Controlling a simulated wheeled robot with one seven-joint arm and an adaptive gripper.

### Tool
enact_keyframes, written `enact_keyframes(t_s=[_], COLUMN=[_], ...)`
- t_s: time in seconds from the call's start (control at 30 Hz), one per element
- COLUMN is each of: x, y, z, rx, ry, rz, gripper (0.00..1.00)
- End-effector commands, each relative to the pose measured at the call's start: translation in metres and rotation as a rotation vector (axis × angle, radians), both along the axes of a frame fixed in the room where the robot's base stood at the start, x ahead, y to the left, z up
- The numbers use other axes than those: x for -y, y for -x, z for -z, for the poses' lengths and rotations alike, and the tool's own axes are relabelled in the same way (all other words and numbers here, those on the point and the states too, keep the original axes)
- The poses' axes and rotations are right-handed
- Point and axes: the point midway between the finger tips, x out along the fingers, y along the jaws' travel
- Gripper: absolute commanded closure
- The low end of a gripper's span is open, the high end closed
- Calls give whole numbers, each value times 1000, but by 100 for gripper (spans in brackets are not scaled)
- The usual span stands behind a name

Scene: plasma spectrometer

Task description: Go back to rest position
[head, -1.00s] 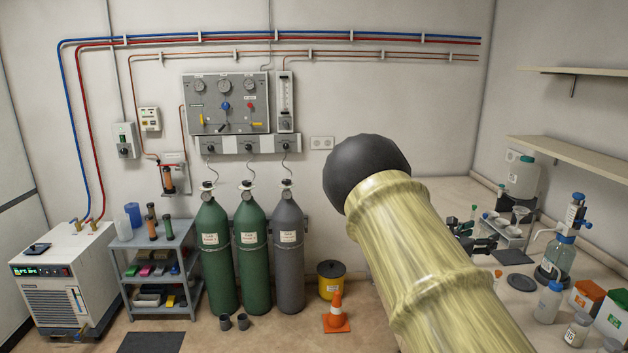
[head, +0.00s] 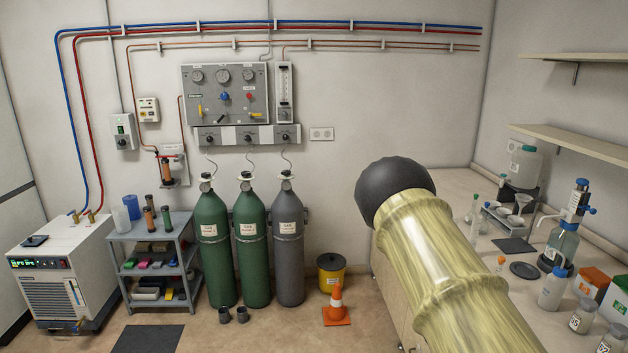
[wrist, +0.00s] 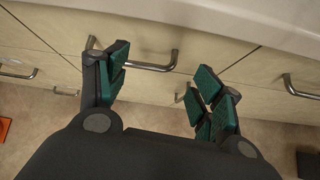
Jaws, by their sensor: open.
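My gripper (wrist: 160,92) shows in the wrist view with its two green-padded fingers spread wide apart and nothing between them. Beyond the fingers are pale drawer fronts (wrist: 150,20) with metal bar handles. In the head view my arm link with a dark rounded end rises at the right of centre, and the gripper itself does not show there.
The bench (head: 455,184) on the right carries bottles, a blue-topped dispenser bottle (head: 562,243) and small jars. Gas cylinders (head: 251,245), a grey shelf cart (head: 152,238), a white chiller (head: 60,268) and an orange cone (head: 337,303) stand left of my arm. Some floor in front is clear.

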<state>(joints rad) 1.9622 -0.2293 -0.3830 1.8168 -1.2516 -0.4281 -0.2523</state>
Motion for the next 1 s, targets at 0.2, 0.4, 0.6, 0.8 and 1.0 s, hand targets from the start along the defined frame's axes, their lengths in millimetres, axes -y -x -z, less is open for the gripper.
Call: enact_keyframes(t_s=[0.2,0.4,0.6,0.8,1.0], x=[-54,-128,-199,-238,-246], y=[109,215,300,361,391], z=[118,204,254,273,273], rx=[14,84,226,411,551], ry=[-292,-548,-715,-757,-732], rz=[264,600,972,1288,1448], gripper=[33,33,33,33,33])
